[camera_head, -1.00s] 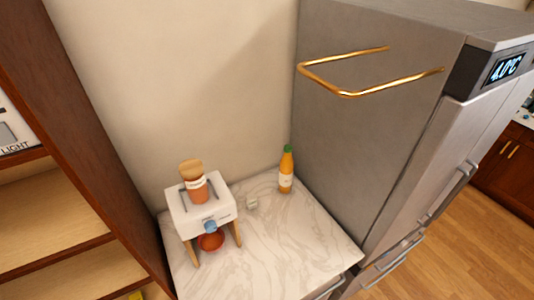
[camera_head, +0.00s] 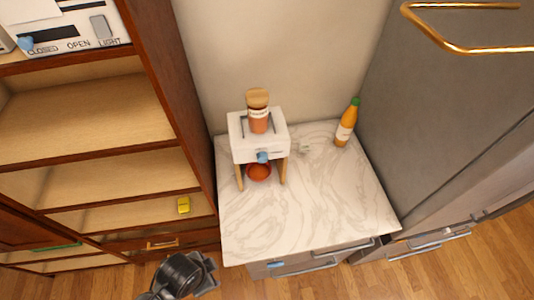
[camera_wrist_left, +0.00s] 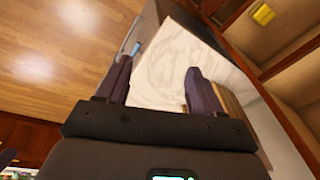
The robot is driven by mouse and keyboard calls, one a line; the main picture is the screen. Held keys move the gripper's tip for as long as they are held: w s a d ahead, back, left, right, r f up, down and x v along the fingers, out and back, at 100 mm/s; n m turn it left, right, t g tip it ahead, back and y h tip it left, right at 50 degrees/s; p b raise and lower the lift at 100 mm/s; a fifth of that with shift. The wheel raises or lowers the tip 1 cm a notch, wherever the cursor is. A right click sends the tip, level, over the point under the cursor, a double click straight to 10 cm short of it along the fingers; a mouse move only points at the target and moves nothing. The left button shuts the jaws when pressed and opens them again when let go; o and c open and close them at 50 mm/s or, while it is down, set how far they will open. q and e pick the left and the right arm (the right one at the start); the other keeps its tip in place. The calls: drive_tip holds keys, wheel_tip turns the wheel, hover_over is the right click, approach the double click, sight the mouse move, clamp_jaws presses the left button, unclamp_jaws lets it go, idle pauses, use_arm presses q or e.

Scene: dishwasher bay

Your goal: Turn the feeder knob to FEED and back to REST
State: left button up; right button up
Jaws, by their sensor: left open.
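The feeder (camera_head: 245,152) is a white box on wooden legs, standing on the marble counter against the wall. Its blue knob (camera_head: 263,157) is on the front face; its labels are too small to read. A jar with a tan lid (camera_head: 258,112) sits in its top, and a red bowl (camera_head: 259,173) is beneath it. A dark part of my left arm shows at the bottom of the head view, in front of and left of the counter. In the left wrist view my left gripper (camera_wrist_left: 158,88) is open and empty, its fingers apart, with the counter beyond. My right gripper is not in view.
A wooden shelf unit (camera_head: 160,100) rises at left, holding a yellow item (camera_head: 183,205). The grey fridge (camera_head: 420,110) with a brass rail (camera_head: 470,47) bounds the right. The counter's front (camera_head: 290,215) is clear.

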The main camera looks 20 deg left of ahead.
use_arm(q)
drive_tip(key=s+d+f+m+g, duration=0.2)
drive_tip(key=s+d+f+m, duration=0.1)
drive_tip(key=d+f+m, duration=0.15)
drive_tip(key=w+d+f+m+y+b, duration=0.2)
drive_tip(key=w+d+f+m+b, duration=0.25)
drive_tip(key=m, duration=0.65)
drive_tip(key=m+t+y+b, duration=0.6)
drive_tip(key=m+t+b, duration=0.3)
drive_tip(key=t+b, duration=0.25)
approach(263, 160)
drive_tip(key=shift+g, duration=0.25)
drive_tip(key=x, duration=0.2)
drive_tip(key=b+x, duration=0.1)
drive_tip(key=x, duration=0.3)
drive_tip(key=shift+w+a+r+b, duration=0.15)
drive_tip(key=shift+w+b, duration=0.25)
drive_tip(key=shift+w, duration=0.05)
drive_tip(key=shift+x, duration=0.85)
